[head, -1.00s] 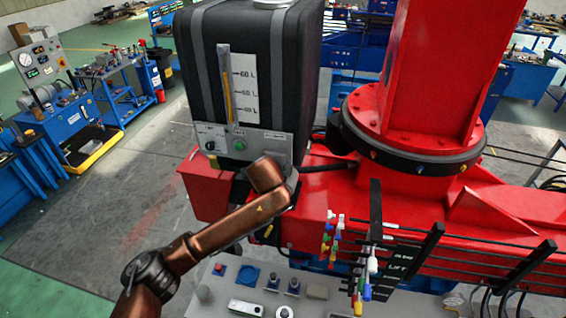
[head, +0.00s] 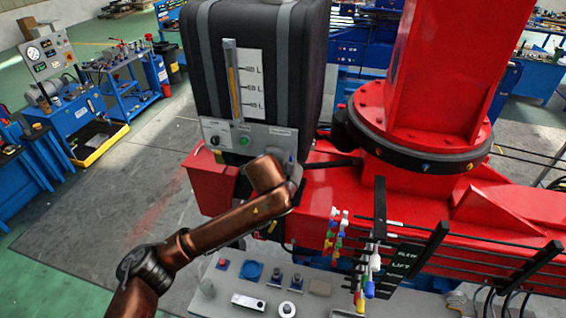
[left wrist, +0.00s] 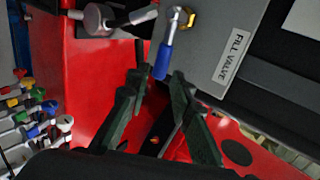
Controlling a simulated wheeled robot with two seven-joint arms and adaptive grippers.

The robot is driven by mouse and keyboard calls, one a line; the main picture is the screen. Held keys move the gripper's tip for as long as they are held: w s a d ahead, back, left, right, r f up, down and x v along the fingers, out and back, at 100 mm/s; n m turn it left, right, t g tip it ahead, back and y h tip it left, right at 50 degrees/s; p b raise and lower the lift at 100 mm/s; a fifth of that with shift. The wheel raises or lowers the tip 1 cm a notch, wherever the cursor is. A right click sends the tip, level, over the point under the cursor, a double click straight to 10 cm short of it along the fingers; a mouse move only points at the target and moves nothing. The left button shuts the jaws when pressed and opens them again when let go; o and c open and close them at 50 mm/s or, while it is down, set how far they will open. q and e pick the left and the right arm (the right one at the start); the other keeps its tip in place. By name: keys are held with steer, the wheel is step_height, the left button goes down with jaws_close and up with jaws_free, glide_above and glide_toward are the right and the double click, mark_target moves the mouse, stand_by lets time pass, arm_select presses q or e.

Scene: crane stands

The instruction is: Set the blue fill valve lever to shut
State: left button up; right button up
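The fill valve lever (left wrist: 163,62) shows in the left wrist view as a silver stem with a blue sleeve, on a brass fitting (left wrist: 188,20). It sits beside the label "FILL VALVE" (left wrist: 230,55) on the grey panel. My left gripper (left wrist: 157,78) is open, its two dark fingers apart. The blue sleeve's end lies roughly in line with the gap between the fingertips; I cannot tell whether they touch it. My right gripper is not in view.
A grey metal part with a rod (left wrist: 98,20) is close to the left finger in the left wrist view. The red crane body (head: 400,215) stands behind and right.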

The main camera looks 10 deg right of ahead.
arm_select(q)
steer(key=v, duration=0.6)
steer(key=shift+s+r, duration=0.15)
steer(key=shift+s, duration=0.2)
steer(key=shift+a, duration=0.1)
